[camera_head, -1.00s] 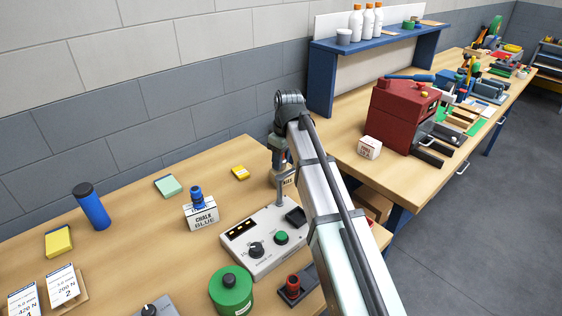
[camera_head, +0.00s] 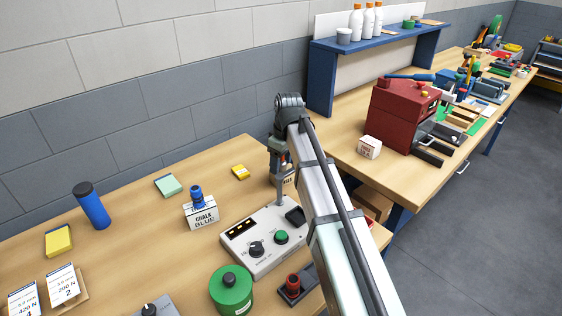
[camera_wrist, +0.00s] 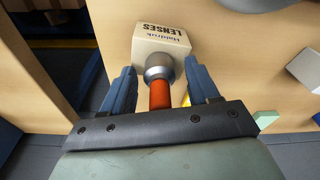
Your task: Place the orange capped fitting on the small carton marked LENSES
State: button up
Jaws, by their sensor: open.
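The small carton marked LENSES (camera_wrist: 160,38) is cream with dark lettering, upside down in the wrist view. In the head view, the carton (camera_head: 289,181) is mostly hidden behind my arm. The orange capped fitting (camera_wrist: 160,95) has an orange body and a wide grey end. The grey end lies over the near part of the carton in the wrist view and appears to rest on it. My gripper (camera_wrist: 162,84) is open, with one blue finger on each side of the fitting and visible gaps between. In the head view, my gripper (camera_head: 279,160) is over the carton.
A grey control panel (camera_head: 262,262) with knobs stands just in front of the carton. A chalk carton (camera_head: 203,217) with a blue fitting, a yellow block (camera_head: 240,172) and a green canister (camera_head: 231,290) are to the left. A red machine (camera_head: 398,115) stands on the bench behind.

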aim_at(285, 163)
notch_tip(285, 163, up, 12)
jog(key=d, duration=0.1)
jog(key=shift+s+d, duration=0.15)
jog(key=shift+s, duration=0.2)
jog(key=shift+r, duration=0.1)
dwell(0.3)
